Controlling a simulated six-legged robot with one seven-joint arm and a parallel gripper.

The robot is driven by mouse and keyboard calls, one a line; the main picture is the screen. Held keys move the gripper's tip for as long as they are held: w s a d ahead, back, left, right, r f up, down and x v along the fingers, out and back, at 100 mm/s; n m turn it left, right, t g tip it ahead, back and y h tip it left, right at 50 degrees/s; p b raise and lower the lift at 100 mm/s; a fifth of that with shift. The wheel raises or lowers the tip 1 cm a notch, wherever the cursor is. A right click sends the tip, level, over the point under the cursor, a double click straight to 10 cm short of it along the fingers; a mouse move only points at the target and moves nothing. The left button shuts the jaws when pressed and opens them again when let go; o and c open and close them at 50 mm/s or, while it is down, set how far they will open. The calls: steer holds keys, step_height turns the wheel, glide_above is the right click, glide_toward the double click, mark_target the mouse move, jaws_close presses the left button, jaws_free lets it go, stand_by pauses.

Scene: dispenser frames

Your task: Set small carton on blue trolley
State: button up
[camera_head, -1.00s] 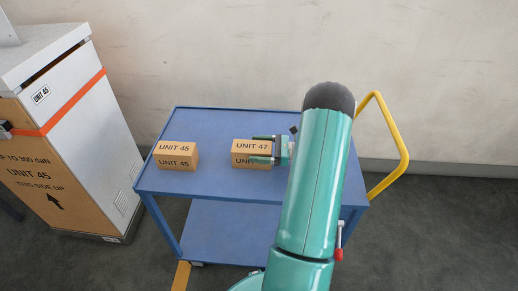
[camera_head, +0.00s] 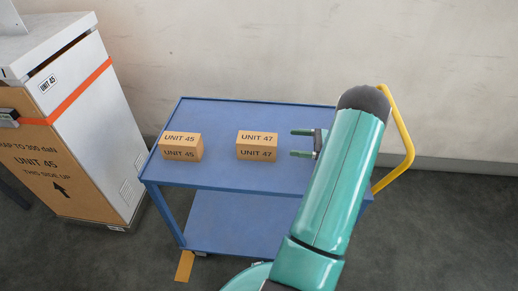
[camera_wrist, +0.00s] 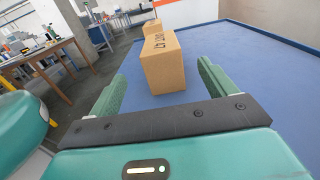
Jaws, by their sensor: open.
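The blue trolley (camera_head: 220,179) stands against the wall. Two small cartons sit upright on its top: the one marked UNIT 47 (camera_head: 257,146) near the middle, and the one marked UNIT 45 (camera_head: 181,146) to its left. My gripper (camera_head: 301,143) is open and empty, just right of the UNIT 47 carton, with a gap between. In the wrist view the UNIT 47 carton (camera_wrist: 162,63) stands ahead of the open fingers (camera_wrist: 160,85), and the UNIT 45 carton (camera_wrist: 151,27) is partly hidden behind it.
A tall white and cardboard-coloured cabinet (camera_head: 90,130) with an orange band stands left of the trolley. The trolley's yellow handle (camera_head: 402,150) is at its right end. The wrist view shows a wooden table (camera_wrist: 50,55) in the background. The lower shelf (camera_head: 235,222) looks bare.

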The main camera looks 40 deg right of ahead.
steer(key=w+a+r+n+g+h, duration=0.1)
steer(key=w+a+r+n+g, duration=0.1)
steer(key=a+r+n+g, duration=0.45)
steer(key=w+a+r+n+g, duration=0.1)
steer(key=w+a+r, duration=0.2)
steer(key=a, duration=0.7)
steer(key=w+a+r+n+g+h, duration=0.1)
steer(key=w+a+r+n+g, duration=0.1)
steer(key=a+r+n+g, duration=0.45)
steer(key=s+a+r+n+t+h, duration=0.2)
steer(key=s+a+n, duration=0.4)
steer(key=a, duration=0.4)
steer(key=s+a+r+n+t+h, duration=0.3)
steer(key=s+a+r+n+h, duration=0.2)
steer(key=a, duration=0.5)
steer(key=shift+s+a+n+t+h, duration=0.35)
steer(key=shift+n+h, duration=0.85)
steer(key=shift+n, duration=0.4)
steer(key=shift+s, duration=0.1)
